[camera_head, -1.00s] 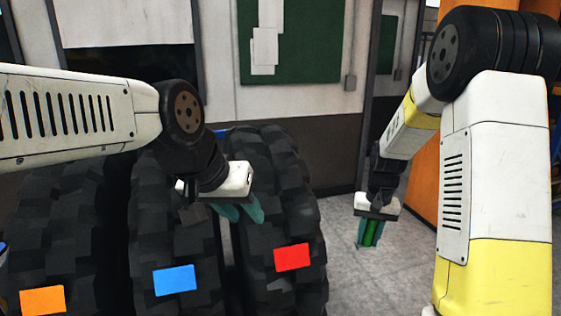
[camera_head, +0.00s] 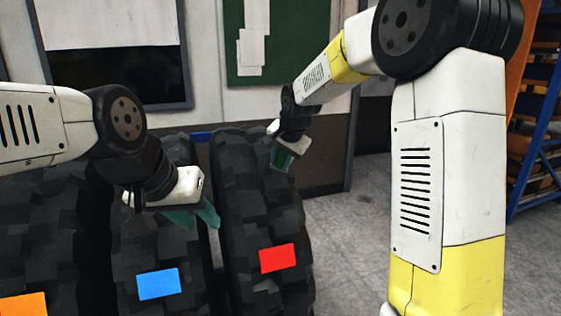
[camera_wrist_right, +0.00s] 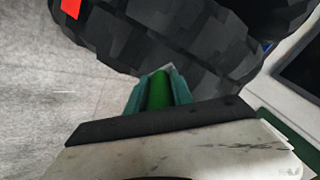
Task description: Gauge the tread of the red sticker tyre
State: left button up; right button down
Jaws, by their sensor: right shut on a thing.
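The red sticker tyre (camera_head: 255,205) stands upright, rightmost in the row, its red sticker (camera_head: 279,258) on the tread facing me. The right wrist view shows its dark tread (camera_wrist_right: 150,35) and part of the sticker (camera_wrist_right: 71,8). My right gripper (camera_head: 283,160) is shut on a green gauge-like tool (camera_wrist_right: 159,90), close to the upper right of this tyre's tread. I cannot tell whether the tool touches it. My left gripper (camera_head: 198,217) is open, its teal fingers in front of the blue sticker tyre near the gap beside the red one.
The blue sticker tyre (camera_head: 150,250) and the orange sticker tyre (camera_head: 45,230) stand to the left. A wall with a green board (camera_head: 240,75) is behind. A blue rack (camera_head: 540,130) is at the far right. The grey floor (camera_head: 345,230) right of the tyres is clear.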

aim_at(278, 169)
jog(key=shift+s+a, duration=0.1)
jog(key=shift+x, duration=2.75)
jog(key=shift+x, duration=0.75)
jog(key=shift+r, duration=0.1)
jog(key=shift+v, duration=2.9)
